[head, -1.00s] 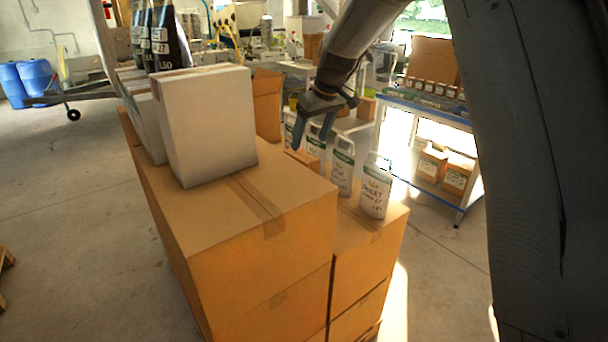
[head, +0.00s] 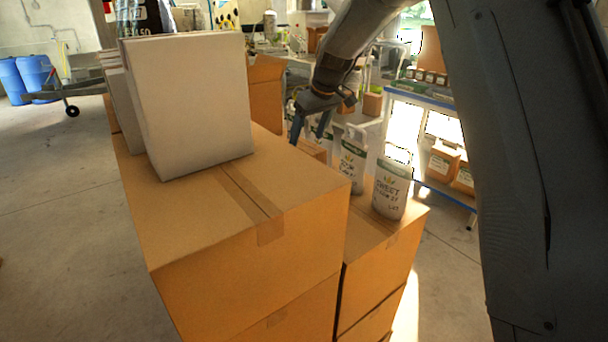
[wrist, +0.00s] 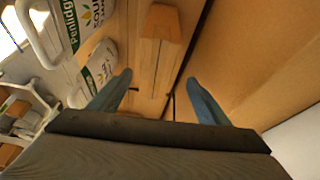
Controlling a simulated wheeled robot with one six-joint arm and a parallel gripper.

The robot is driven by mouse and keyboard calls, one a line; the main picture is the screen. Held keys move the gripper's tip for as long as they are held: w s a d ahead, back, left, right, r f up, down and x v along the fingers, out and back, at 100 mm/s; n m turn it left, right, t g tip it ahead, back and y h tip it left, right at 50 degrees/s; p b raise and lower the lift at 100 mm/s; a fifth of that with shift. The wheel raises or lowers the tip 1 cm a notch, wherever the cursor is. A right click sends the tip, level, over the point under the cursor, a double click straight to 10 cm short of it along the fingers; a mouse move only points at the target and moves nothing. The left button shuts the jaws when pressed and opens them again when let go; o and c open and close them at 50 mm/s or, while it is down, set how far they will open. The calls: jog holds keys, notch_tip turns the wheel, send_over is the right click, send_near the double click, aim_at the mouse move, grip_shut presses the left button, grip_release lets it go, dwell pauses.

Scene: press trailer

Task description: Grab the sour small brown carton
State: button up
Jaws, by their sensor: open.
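A small brown carton (wrist: 162,25) lies ahead of my gripper in the wrist view, on a brown cardboard surface. Its tape seam shows; I can read no word on it. In the head view, a small brown carton (head: 312,150) shows partly, below my gripper and behind the large box's edge. My gripper (head: 310,128) points down there with its fingers apart. In the wrist view, the two blue fingers of my gripper (wrist: 158,80) are spread and empty, with the carton beyond the tips, roughly in line with the gap.
White handled containers stand right of the carton in the head view; the front one (head: 391,188) reads "SWEET". Large brown boxes (head: 200,215) and a white box (head: 190,105) are close by on the left. A shelf (head: 430,185) stands at the right. Floor is clear at left.

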aim_at(307, 146)
jog(key=p+x, duration=0.1)
jog(key=x, duration=0.1)
jog(key=p+x, duration=0.1)
jog(key=x, duration=0.1)
jog(key=d+p+x, duration=0.1)
jog(key=x, duration=0.1)
jog(key=shift+w+f, duration=0.1)
jog(key=shift+w+a+f+p, duration=0.2)
jog(key=shift+f+p, duration=0.1)
jog(key=shift+f, duration=0.2)
jog(key=shift+f+b, duration=0.3)
dwell(0.3)
grip_shut()
jog(key=shift+r, duration=0.15)
